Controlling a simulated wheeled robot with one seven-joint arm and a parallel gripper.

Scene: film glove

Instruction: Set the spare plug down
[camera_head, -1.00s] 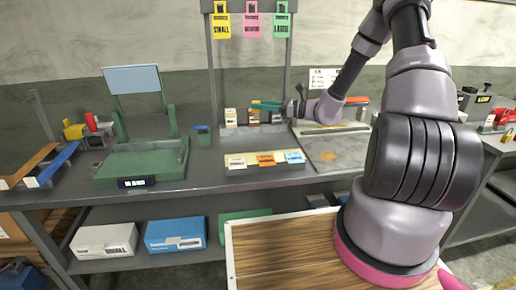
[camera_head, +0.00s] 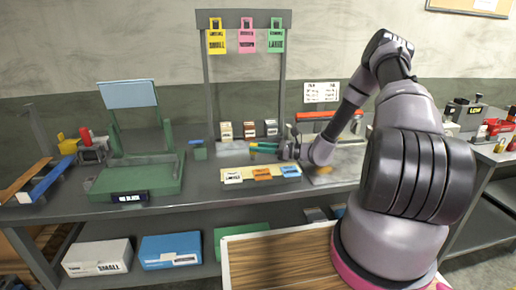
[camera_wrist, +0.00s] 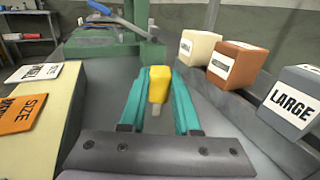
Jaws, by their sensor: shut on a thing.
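My gripper (camera_head: 262,148) has teal fingers and reaches left over the bench (camera_head: 205,178), low in front of the small boxes. In the wrist view my gripper (camera_wrist: 159,100) is shut on the yellow plug (camera_wrist: 159,84). A pale, narrow end of the plug sticks out toward the camera. Grey bench top lies around and beyond the fingers. I cannot tell whether the plug touches the bench. In the head view the plug is too small to make out clearly.
White, brown and grey boxes (camera_wrist: 234,65) stand to the right in the wrist view. A block with size cards (camera_head: 262,175) is close on the left there. A green fixture (camera_head: 140,178) stands beyond the fingertips. Bare bench lies between them.

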